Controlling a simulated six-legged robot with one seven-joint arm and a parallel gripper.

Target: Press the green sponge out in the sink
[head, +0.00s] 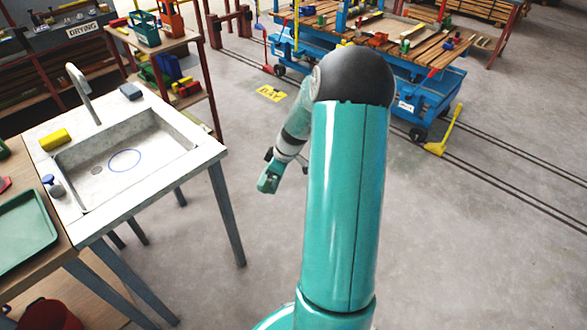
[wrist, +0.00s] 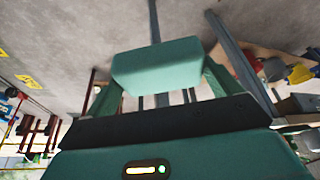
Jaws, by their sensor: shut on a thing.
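My gripper (head: 270,182) is in the head view to the right of the sink, out over the floor and apart from the sink stand. In the wrist view it is shut on the green sponge (wrist: 157,66), a teal-green block between the two fingers. In the head view the sponge is too small to tell apart from the green fingers. The sink (head: 170,144) is a pale basin in a white counter, with a dark drain and a blue ring marked on its floor. Nothing lies in the basin.
A yellow block (head: 55,139) and a grey-blue block (head: 131,91) lie on the sink's rim. A curved tap (head: 80,82) rises at the back. A small blue-topped bottle (head: 53,186) and a green tray (head: 24,232) are at the left. Open floor lies right of the sink.

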